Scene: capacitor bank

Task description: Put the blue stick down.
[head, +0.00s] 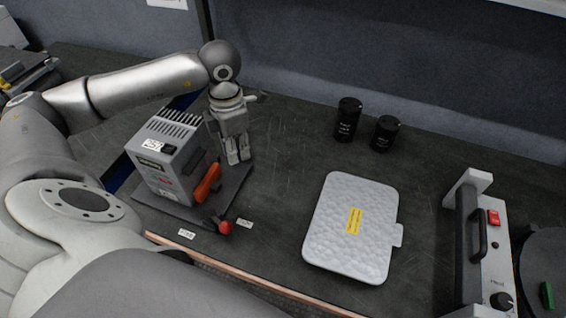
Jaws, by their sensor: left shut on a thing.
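My left gripper (238,158) points down just behind and right of the grey boxed device (168,155), low over the bench. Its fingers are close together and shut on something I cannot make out. I cannot pick out the blue stick for certain; any part in the fingers is hidden by them. A blue strip (121,174) runs behind the device, partly covered by it and by my left arm. It looks like a bench edge or frame. My right gripper is not in view.
The device stands on a dark plate with an orange lever (207,184) and a red knob (225,227). Two black cylinders (348,119) stand at the back. A pale quilted pad (349,238) lies at centre right, left of a panel with a red switch (494,218). Bench between is clear.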

